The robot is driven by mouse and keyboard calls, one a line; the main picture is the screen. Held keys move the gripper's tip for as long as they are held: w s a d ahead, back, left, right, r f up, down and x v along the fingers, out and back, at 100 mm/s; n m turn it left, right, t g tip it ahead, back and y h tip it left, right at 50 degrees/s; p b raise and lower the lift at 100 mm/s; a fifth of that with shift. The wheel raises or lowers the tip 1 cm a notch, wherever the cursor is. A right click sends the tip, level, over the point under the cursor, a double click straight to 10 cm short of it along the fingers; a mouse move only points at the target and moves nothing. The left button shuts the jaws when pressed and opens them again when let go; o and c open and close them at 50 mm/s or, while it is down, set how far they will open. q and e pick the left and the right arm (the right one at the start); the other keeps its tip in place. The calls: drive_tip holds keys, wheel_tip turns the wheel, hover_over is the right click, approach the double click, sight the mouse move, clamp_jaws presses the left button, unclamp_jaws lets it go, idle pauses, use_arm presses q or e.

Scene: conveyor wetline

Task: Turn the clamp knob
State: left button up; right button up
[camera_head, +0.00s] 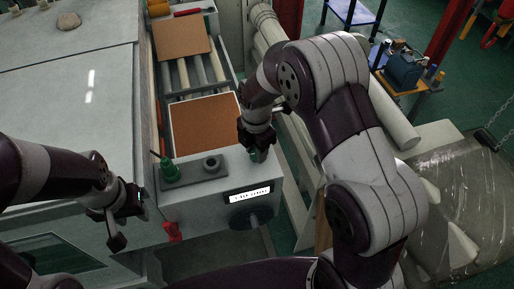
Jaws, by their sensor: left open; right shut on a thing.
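My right gripper (257,140) comes down over the right end of a grey box (205,203). It is shut on a small green part (258,155) at the box's top, mostly hidden by the fingers. A similar green part (167,168) with a thin stem stands upright at the box's left. I cannot tell for sure which part is the clamp knob. My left gripper (118,228) is open and empty, left of the box and apart from it. A red part (172,231) is on the box's lower left front.
A dark round fitting (212,163) stands on the box top between the green parts. Behind it, brown slabs (200,122) lie on a roller conveyor (188,72). A large grey cabinet (60,100) fills the left.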

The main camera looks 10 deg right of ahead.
sight(255, 153)
idle(0.5)
drive_tip(key=o, duration=1)
drive_tip(key=shift+o, duration=0.2)
drive_tip(key=shift+a, duration=0.15)
drive_tip(key=shift+r, duration=0.35)
wheel_tip(255, 153, up, 6)
drive_tip(key=shift+r+b, duration=0.1)
drive_tip(key=shift+b, duration=1)
wheel_tip(255, 153, up, 6)
drive_tip(key=p, duration=0.3)
drive_tip(key=shift+p, duration=0.35)
